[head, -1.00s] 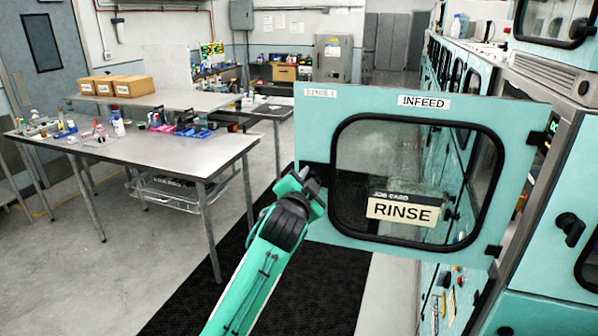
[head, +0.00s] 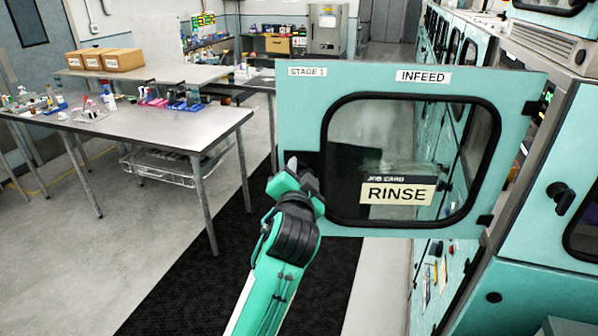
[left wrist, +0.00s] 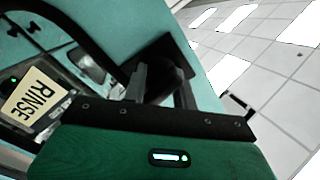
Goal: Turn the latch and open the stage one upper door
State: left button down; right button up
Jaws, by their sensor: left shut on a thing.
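The stage one upper door (head: 300,110) is a teal panel with a dark-framed window, labelled STAGE 1 and INFEED. It stands swung out from the machine, hinged at its right side. A RINSE job card (head: 398,192) shows at its window. My left gripper (head: 297,172) is at the door's left edge, shut on the dark latch there. In the left wrist view the fingers (left wrist: 160,82) are around the dark latch part (left wrist: 170,60), which they largely hide. The door (left wrist: 130,30) and the RINSE card (left wrist: 35,105) show there tilted. My right gripper is not in view.
The teal machine (head: 570,150) runs along the right, with another latched door beside the open one. A steel workbench (head: 180,125) with bottles and bins stands at left. A black floor mat (head: 215,280) lies in the clear aisle between them.

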pick_arm(q)
jog(key=c, duration=1.1)
grip_release()
jog(key=shift+s, duration=0.15)
jog(key=shift+s, duration=0.3)
jog(key=s+p, duration=0.2)
jog(key=s, duration=1.1)
